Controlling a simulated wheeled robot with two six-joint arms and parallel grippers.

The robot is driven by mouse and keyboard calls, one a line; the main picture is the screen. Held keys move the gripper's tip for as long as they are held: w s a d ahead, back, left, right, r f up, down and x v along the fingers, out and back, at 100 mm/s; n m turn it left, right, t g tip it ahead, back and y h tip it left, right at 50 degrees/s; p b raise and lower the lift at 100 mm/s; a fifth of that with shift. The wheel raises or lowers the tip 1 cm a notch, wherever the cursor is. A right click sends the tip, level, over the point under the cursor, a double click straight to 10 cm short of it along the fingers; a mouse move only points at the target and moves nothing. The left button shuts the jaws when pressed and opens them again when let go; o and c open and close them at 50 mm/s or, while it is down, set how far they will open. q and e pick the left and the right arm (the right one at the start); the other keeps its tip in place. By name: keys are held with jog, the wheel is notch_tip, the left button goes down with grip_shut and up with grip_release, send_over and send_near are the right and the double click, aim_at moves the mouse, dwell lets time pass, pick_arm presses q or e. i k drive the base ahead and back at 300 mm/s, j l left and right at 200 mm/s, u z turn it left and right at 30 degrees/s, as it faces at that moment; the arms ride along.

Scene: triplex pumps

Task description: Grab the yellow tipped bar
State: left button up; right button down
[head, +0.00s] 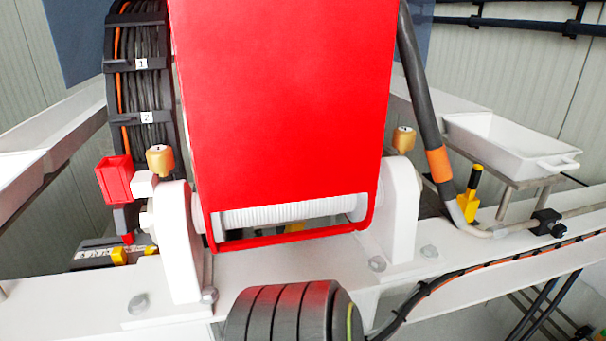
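A short black bar with a yellow tip (477,172) stands slightly tilted at the right. Its lower end meets a yellow block (467,205) beside a grey hose on the white beam. I cannot tell how the bar is held there. Neither of my grippers is in view.
A large red panel (285,100) fills the middle between white brackets. A thick dark hose with an orange band (438,163) runs just left of the bar. A white tray (485,138) stands behind it. A dark ribbed cylinder (285,312) is at the bottom, and a black clamp (546,222) lies right.

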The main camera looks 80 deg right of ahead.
aim_at(476, 170)
jog(key=z, duration=3.75)
